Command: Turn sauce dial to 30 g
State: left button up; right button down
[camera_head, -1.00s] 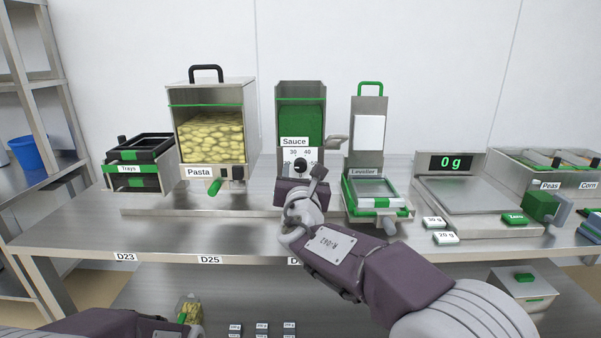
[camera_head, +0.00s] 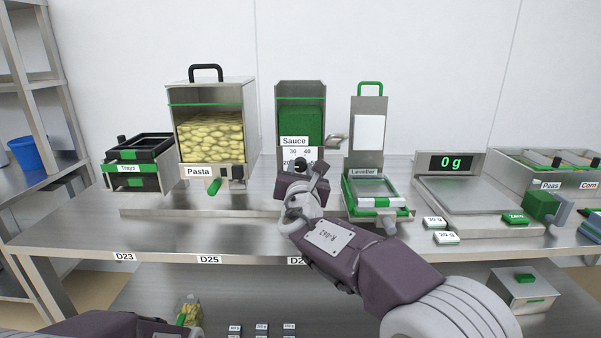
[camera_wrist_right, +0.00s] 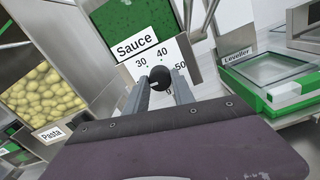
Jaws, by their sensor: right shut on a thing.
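The sauce dispenser (camera_head: 301,110) stands at the back centre, with a green window and a label reading Sauce. Its dial plate shows 30 and 40 in the head view, and 30, 40 and 50 in the right wrist view. The black dial knob (camera_wrist_right: 160,76) sits in the middle of the plate, between the two fingers of my right gripper (camera_wrist_right: 160,90), which is shut on it. In the head view the knob (camera_head: 301,165) shows just above my right gripper (camera_head: 302,176). The knob's pointing direction is hard to tell. My left arm shows at the bottom left, its gripper out of view.
The pasta dispenser (camera_head: 213,130) stands left of the sauce dispenser. The leveller (camera_head: 370,160) stands close to its right, near my right arm. A scale (camera_head: 465,195) reading 0 g is further right. Black trays (camera_head: 140,160) are at the left.

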jog(key=m+b, duration=0.3)
jog(key=shift+f, duration=0.3)
jog(key=shift+m+b, duration=1)
jog(key=m+b, duration=0.2)
jog(key=m, duration=0.1)
jog(key=shift+r, duration=0.1)
jog(key=shift+m+b, duration=0.95)
jog(key=shift+m, duration=0.55)
jog(key=shift+r, duration=0.1)
jog(key=c, duration=1.1)
grip_release()
jog(key=shift+o, duration=0.2)
jog(key=shift+s, duration=0.15)
